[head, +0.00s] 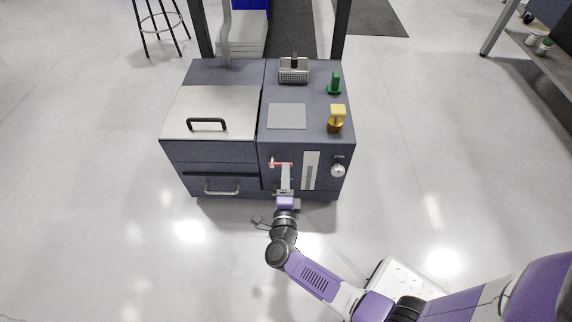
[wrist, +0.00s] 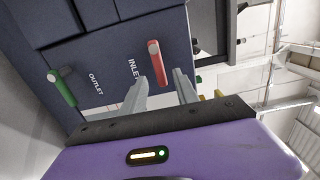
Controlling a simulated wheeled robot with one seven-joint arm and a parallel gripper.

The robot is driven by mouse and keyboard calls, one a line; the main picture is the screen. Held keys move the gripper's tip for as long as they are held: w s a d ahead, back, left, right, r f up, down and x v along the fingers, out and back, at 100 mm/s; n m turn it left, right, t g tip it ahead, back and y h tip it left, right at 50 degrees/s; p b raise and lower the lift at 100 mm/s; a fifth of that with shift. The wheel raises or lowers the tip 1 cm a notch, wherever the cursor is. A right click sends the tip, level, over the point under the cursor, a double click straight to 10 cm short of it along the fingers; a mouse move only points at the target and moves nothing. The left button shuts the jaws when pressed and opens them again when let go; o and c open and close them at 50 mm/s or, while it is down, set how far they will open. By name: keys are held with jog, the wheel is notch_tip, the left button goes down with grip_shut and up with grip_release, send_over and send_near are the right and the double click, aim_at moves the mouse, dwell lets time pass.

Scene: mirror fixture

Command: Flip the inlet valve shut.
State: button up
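The inlet valve's red handle (head: 280,164) is on the front face of the dark blue cabinet, lying roughly level in the head view. In the wrist view the red handle (wrist: 157,62) is beside the word INLET, its near end between or just past my fingertips. My gripper (wrist: 161,80) is open, with one finger on each side of the handle's line; I cannot tell whether either touches it. In the head view my gripper (head: 286,176) is at the front face, just below the handle. The green outlet handle (wrist: 62,88) is left of it in the wrist view.
A gauge panel (head: 311,170) and a white knob (head: 338,170) are right of my gripper. A drawer handle (head: 222,187) sticks out on the left. The floor in front is clear.

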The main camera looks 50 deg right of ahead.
jog(key=v, duration=0.3)
jog(key=shift+s+a+p, duration=0.2)
jog(key=shift+p, duration=0.1)
dwell(0.3)
